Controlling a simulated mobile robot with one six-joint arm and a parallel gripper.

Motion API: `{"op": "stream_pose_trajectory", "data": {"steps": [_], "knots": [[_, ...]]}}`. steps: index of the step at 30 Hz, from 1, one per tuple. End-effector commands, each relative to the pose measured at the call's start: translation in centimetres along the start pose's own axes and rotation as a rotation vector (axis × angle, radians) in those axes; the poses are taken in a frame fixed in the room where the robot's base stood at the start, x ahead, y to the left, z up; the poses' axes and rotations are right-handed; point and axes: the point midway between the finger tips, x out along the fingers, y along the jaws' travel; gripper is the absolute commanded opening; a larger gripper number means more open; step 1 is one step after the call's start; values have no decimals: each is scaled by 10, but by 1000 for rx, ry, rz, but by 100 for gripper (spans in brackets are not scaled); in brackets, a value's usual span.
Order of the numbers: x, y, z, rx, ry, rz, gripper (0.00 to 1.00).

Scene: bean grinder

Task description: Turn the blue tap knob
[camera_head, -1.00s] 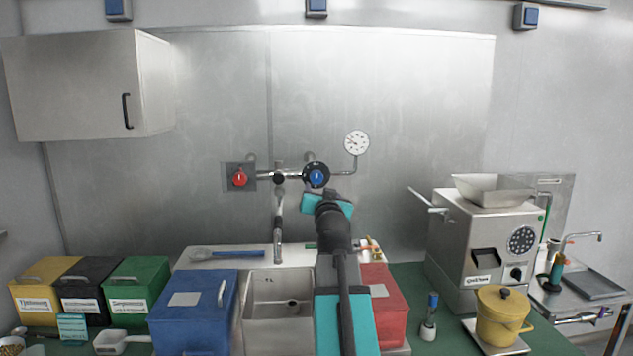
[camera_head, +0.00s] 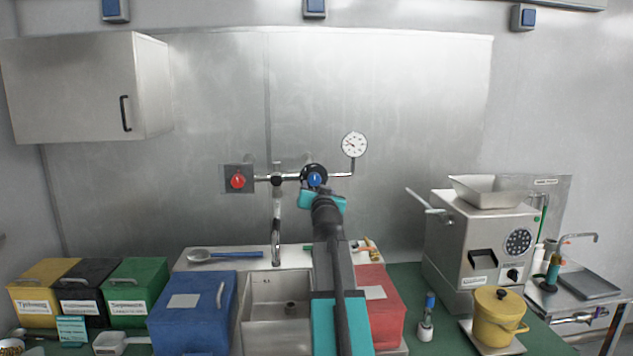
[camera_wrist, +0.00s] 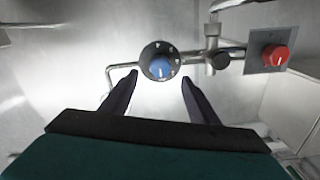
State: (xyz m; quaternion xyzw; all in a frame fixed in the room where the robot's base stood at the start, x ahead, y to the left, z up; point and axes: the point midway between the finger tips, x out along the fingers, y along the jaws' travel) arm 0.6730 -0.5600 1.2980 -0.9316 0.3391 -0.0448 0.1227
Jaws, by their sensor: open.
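The blue tap knob (camera_head: 314,179) sits on a round black dial on the wall pipe, right of the tap. In the wrist view the blue knob (camera_wrist: 160,68) lies between and beyond the fingertips, with a white pointer line on its face. My gripper (camera_wrist: 158,78) is open, one dark finger on each side of the knob, and holds nothing. I cannot tell whether the fingertips have reached the knob's depth. In the head view my wrist hides the fingers and the lower part of the dial.
A red knob (camera_head: 237,181) on a square plate is at the pipe's left end. The faucet (camera_head: 276,225) hangs above the sink (camera_head: 262,327). A pressure gauge (camera_head: 354,145) stands at upper right. Blue (camera_head: 190,320) and red (camera_head: 385,300) boxes flank the sink.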

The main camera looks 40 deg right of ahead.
Motion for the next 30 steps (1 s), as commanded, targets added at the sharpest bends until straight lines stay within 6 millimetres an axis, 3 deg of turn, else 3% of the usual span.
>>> {"op": "stream_pose_trajectory", "data": {"steps": [18,30], "knots": [[60,0,-2,0,-1,1,55],[79,2,0,0,0,2,55]]}}
